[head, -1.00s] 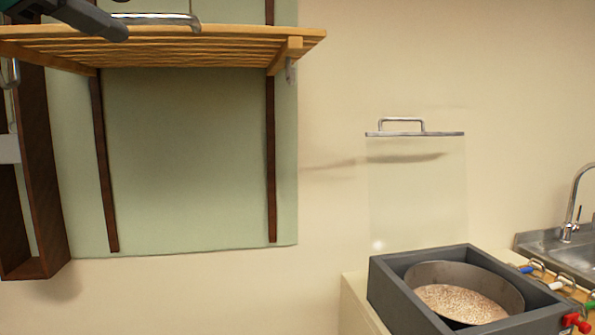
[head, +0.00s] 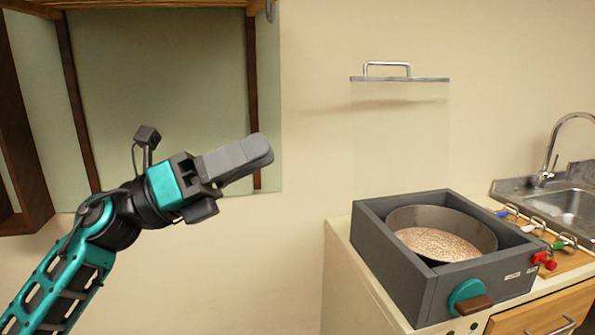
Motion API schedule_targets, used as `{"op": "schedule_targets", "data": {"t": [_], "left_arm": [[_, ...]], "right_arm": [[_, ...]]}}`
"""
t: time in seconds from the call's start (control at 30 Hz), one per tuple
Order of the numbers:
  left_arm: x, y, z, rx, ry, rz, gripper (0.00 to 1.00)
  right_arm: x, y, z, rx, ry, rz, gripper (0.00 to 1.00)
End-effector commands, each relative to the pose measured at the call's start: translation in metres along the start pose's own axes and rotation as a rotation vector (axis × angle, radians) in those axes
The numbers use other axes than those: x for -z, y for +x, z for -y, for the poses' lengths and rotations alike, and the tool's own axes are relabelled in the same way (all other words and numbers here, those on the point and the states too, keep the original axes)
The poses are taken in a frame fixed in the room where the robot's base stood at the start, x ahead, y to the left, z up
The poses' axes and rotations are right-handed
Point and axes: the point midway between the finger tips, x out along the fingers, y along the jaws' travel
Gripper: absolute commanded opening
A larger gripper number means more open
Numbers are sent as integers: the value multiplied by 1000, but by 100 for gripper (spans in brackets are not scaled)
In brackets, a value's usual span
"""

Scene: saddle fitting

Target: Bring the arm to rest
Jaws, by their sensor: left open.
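My left gripper (head: 240,160) is in the head view, left of centre, on a teal and black arm coming in from the lower left. It is raised in front of the wall and points right. Its grey fingers overlap from this side, and nothing shows between them. It is apart from the grey box and the shelf. My right gripper is not in view.
A wooden shelf (head: 160,4) hangs at the top left. A grey box (head: 400,275) holding a round pan (head: 445,217) of grainy material stands on a counter at right. A clear panel with a handle (head: 400,78) is above it. A sink (head: 565,203) is at far right.

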Motion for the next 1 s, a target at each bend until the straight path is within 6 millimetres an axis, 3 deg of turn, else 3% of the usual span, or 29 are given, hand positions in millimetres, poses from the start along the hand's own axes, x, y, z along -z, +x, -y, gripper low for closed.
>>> {"op": "schedule_targets", "data": {"t": [0.27, 0.47, 0.6, 0.73, 0.9, 1.0], "left_arm": [[44, -58, -66, -82, -625, 417, 42], [102, -121, -116, -194, -1051, 737, 42], [163, -173, -142, -297, -1336, 976, 42], [230, -221, -152, -405, -1580, 1204, 42], [320, -276, -142, -545, -1843, 1489, 42], [362, -299, -128, -614, -1953, 1627, 42]], "right_arm": [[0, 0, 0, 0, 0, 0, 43], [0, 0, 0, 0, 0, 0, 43], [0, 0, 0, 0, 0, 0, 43], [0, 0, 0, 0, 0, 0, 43], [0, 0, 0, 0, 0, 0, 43], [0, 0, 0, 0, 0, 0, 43]]}}
